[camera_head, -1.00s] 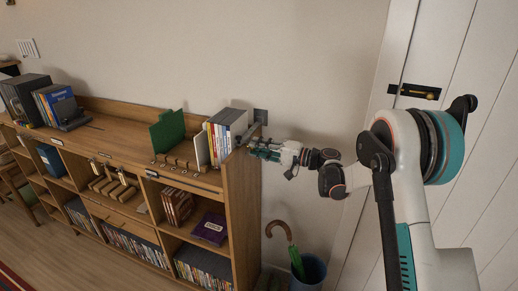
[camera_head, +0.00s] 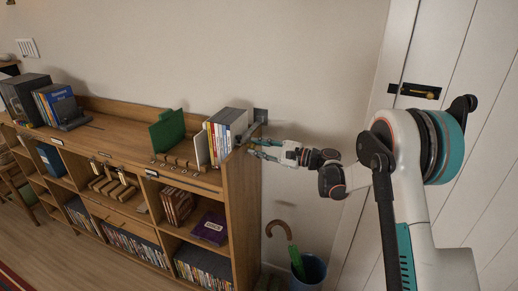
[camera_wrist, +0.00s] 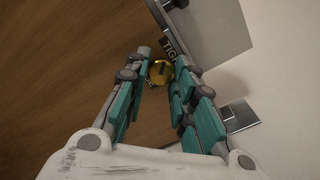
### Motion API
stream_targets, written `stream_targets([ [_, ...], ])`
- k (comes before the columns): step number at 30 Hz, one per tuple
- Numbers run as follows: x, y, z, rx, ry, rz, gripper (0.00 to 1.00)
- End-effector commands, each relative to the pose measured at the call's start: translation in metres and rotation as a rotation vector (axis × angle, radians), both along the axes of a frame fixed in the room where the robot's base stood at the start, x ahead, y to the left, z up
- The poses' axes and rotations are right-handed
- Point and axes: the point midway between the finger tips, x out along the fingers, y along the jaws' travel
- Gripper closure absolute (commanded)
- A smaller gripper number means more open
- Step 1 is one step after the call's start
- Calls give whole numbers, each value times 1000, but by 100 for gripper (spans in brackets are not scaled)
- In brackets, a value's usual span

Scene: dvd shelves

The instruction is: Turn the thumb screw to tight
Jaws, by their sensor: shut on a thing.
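The thumb screw is a round brass knob (camera_wrist: 161,72) with a dark slot in its face, on the wooden end panel of the shelf. In the wrist view it sits between the two teal-padded fingers of my gripper (camera_wrist: 163,58), which are shut on it. A dark label reading "TIG…" (camera_wrist: 170,48) is beside the knob, partly hidden by a finger. In the head view my gripper (camera_head: 254,149) reaches in from the right to the shelf's upper right end. The screw cannot be made out there.
A grey metal plate (camera_wrist: 208,30) and bracket (camera_wrist: 238,116) lie close to my right finger. Books (camera_head: 223,130) stand on the shelf top (camera_head: 130,130) beside my gripper. An umbrella bin (camera_head: 311,272) stands on the floor below. A door (camera_head: 460,90) is at right.

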Motion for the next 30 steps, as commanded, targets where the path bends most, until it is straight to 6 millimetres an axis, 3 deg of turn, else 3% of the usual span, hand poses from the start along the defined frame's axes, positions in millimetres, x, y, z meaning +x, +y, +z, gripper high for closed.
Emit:
stream_targets([
  [18, -1, 0, -2, 184, 512, -2, 100],
  [30, -2, 0, -2, 245, 681, -2, 100],
])
